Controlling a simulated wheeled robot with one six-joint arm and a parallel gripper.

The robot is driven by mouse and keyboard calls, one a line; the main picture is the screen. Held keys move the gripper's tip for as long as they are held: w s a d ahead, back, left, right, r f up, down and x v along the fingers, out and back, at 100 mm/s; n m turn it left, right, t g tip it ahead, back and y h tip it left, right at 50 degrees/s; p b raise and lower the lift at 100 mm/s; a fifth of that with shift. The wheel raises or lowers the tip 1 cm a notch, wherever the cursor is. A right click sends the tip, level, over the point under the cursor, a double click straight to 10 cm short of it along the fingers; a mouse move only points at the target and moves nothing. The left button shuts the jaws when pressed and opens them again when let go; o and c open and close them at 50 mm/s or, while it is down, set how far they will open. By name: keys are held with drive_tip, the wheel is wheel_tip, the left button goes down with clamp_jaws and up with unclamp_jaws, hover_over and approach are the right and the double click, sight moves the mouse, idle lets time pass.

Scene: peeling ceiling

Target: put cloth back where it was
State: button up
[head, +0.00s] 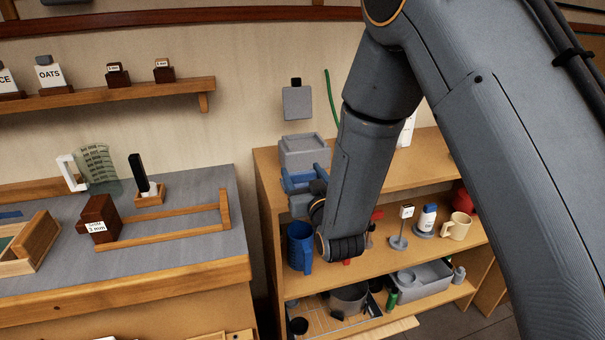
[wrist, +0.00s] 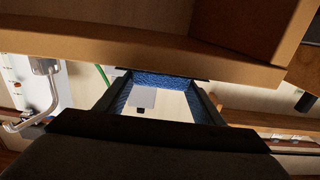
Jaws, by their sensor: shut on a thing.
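My gripper (head: 306,181) is at the left end of the shelf unit, near its upper board, partly hidden by my arm in the head view. Blue woven material, which looks like the cloth (wrist: 163,80), spans between my gripper's fingers (wrist: 158,100) in the wrist view and lies along their inner sides. The fingers stand apart with it between them, so my gripper is shut on the cloth. Blue also shows at the gripper in the head view (head: 298,182). I cannot tell whether the cloth touches the board.
The wooden shelf unit (head: 434,165) holds a grey box (head: 303,151) on top, and a blue mug (head: 300,246), a cream mug (head: 456,227) and a grey bin (head: 424,277) lower down. A grey-topped workbench (head: 190,255) with a wooden rack stands left. A grey square (head: 297,103) hangs on the wall.

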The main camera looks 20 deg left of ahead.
drive_tip(key=shift+f, duration=0.1)
drive_tip(key=o, duration=1.7)
drive_tip(key=shift+o, duration=0.2)
drive_tip(key=shift+s+d, duration=0.15)
drive_tip(key=b+v, duration=0.2)
drive_tip(key=v, duration=0.9)
drive_tip(key=shift+s+d+b, duration=0.2)
drive_tip(key=shift+s+b, duration=0.05)
drive_tip(key=shift+b, duration=0.1)
